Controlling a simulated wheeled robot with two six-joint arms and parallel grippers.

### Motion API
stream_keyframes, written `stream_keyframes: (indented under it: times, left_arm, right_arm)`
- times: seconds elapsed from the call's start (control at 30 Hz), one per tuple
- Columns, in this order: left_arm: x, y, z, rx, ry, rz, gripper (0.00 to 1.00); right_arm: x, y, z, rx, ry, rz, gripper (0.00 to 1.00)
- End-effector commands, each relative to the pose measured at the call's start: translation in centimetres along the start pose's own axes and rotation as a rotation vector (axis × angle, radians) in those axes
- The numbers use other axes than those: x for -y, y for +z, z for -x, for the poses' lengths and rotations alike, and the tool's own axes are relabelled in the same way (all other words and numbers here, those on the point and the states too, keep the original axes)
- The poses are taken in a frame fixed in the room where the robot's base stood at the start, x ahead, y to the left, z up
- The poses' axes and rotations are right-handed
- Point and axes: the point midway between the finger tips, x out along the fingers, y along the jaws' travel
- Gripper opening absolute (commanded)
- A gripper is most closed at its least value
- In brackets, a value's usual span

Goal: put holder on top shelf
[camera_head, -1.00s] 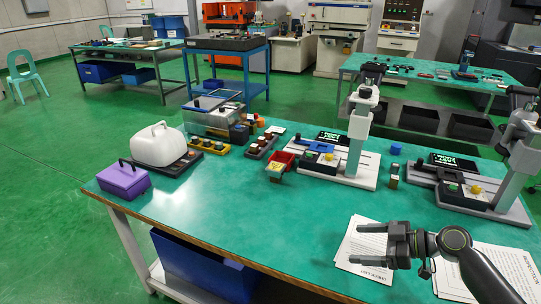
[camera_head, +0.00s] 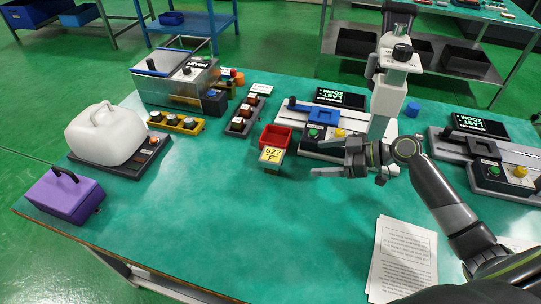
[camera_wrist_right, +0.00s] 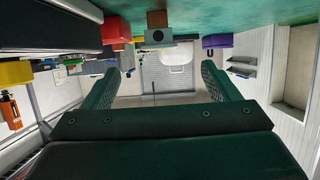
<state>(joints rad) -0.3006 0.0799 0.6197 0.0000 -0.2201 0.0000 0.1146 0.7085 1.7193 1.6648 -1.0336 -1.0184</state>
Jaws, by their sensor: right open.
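A small holder (camera_head: 272,157), a block with a yellow top marked 627 on a brownish base, stands on the green table in front of a red bin. My right gripper (camera_head: 320,158) is open and empty to the right of the holder, pointing left towards it, apart from it. In the right wrist view, which looks upside down, a grey block with a dark round mark on a brown base, probably the holder (camera_wrist_right: 158,37), shows between and beyond the spread fingers (camera_wrist_right: 158,88). My left gripper is out of view. I cannot tell which surface is the top shelf.
The red bin (camera_head: 276,136) stands just behind the holder. A camera stand (camera_head: 388,98) rises behind my right gripper. A white jug (camera_head: 105,134) and purple box (camera_head: 66,195) are at the left. Papers (camera_head: 403,258) lie at front right. The front middle of the table is clear.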

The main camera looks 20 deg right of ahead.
Motion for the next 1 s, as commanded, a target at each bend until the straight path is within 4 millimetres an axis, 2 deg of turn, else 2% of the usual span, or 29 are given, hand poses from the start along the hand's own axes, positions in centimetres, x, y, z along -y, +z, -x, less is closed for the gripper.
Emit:
stream_keyframes:
  times: [0.03,0.4,0.5,0.77,1.0]
  left_arm:
    - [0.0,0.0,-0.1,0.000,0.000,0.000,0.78]
    - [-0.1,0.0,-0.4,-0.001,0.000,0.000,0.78]
    - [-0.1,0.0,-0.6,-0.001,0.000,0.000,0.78]
    - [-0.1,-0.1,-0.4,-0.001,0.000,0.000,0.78]
    - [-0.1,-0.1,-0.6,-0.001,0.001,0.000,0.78]
  right_arm:
    - [0.0,-0.1,-1.1,-0.006,-0.002,-0.001,0.82]
    - [0.0,-0.1,-7.7,-0.004,-0.002,-0.002,0.82]
    - [0.0,0.0,-9.0,-0.002,-0.001,-0.002,0.82]
    - [0.0,-0.3,-10.8,-0.002,-0.002,-0.001,0.82]
    - [-0.1,-0.6,-14.4,-0.002,-0.001,-0.001,0.82]
